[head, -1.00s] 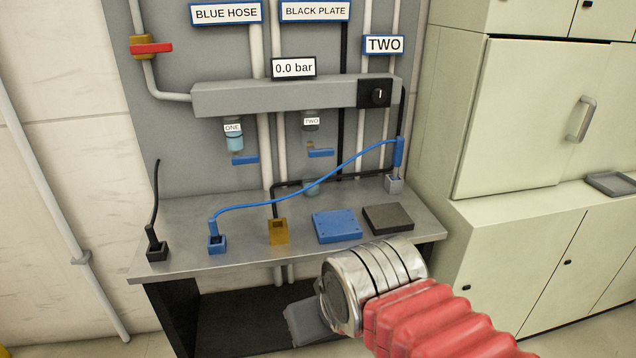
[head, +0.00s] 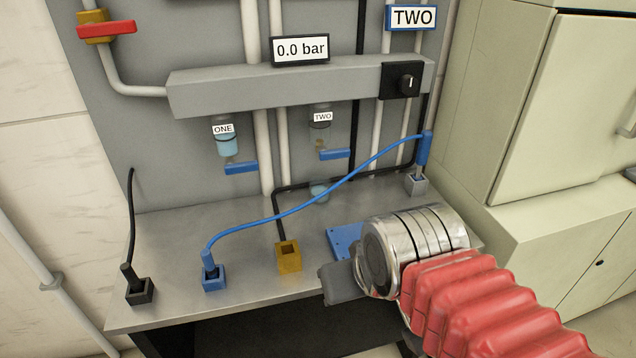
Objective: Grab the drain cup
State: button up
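A small, pale blue, translucent cup (head: 319,192), which looks like the drain cup, stands at the back of the metal bench (head: 180,245). It is below the filter bowl labelled TWO (head: 320,132). The blue hose (head: 290,212) and the black line pass close by it and cover part of it. My gripper (head: 340,285) shows as a dark grey block at the end of my arm, over the bench's front edge. It is in front of the cup and to its right, well apart from it. Its fingers are not clear enough to tell open from shut.
A yellow socket block (head: 288,256), a blue socket (head: 214,278) and a black socket (head: 141,291) line the bench front. A blue plate (head: 346,240) is partly behind my arm. A grey manifold (head: 280,84) hangs above. Cabinets (head: 560,130) stand on the right.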

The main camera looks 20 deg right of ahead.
aim_at(317, 184)
jog(key=u, duration=0.15)
jog(key=i, duration=0.9)
jog(key=u, duration=0.3)
